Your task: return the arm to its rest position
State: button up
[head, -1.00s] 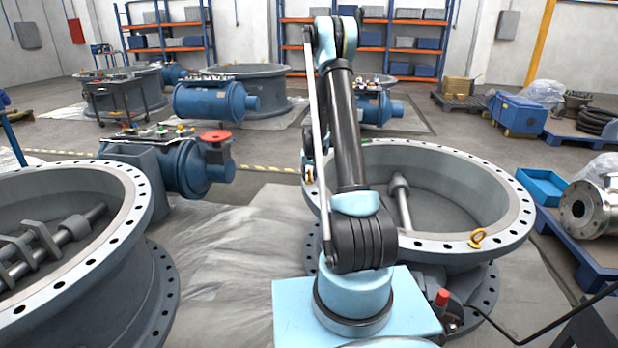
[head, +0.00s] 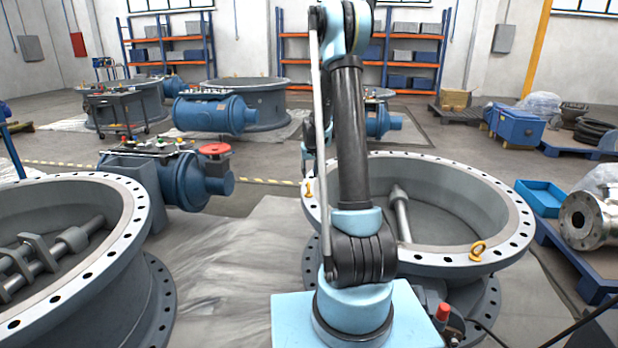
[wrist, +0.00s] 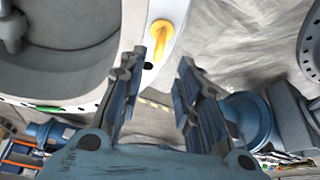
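My arm (head: 350,130) rises from its light blue base in the middle of the head view, with its dark link nearly upright in front of the right valve body. My gripper (wrist: 160,68) shows in the wrist view with its two dark blue-grey fingers apart and nothing between them. A yellow lifting eye (wrist: 160,40) on a pale flanged rim appears just beyond the fingertips in the picture; I cannot tell the gap. In the head view the gripper is mostly hidden behind the arm.
The large round valve body (head: 440,260) stands close behind my arm, with a yellow eye (head: 478,250) on its rim. Another valve body (head: 70,285) is at the left. Sheeted floor (head: 235,260) is clear.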

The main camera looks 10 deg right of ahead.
jog(key=shift+s+r, duration=0.1)
jog(key=shift+r, duration=0.05)
jog(key=s+r+g, duration=0.1)
jog(key=s+r, duration=0.5)
jog(key=s, duration=0.7)
jog(key=s+r, duration=0.6)
jog(key=s, duration=0.7)
jog(key=s+f, duration=0.3)
jog(key=s, duration=1)
jog(key=s+f+g, duration=0.1)
jog(key=s+f, duration=0.2)
jog(key=s, duration=1)
jog(key=shift+f, duration=0.25)
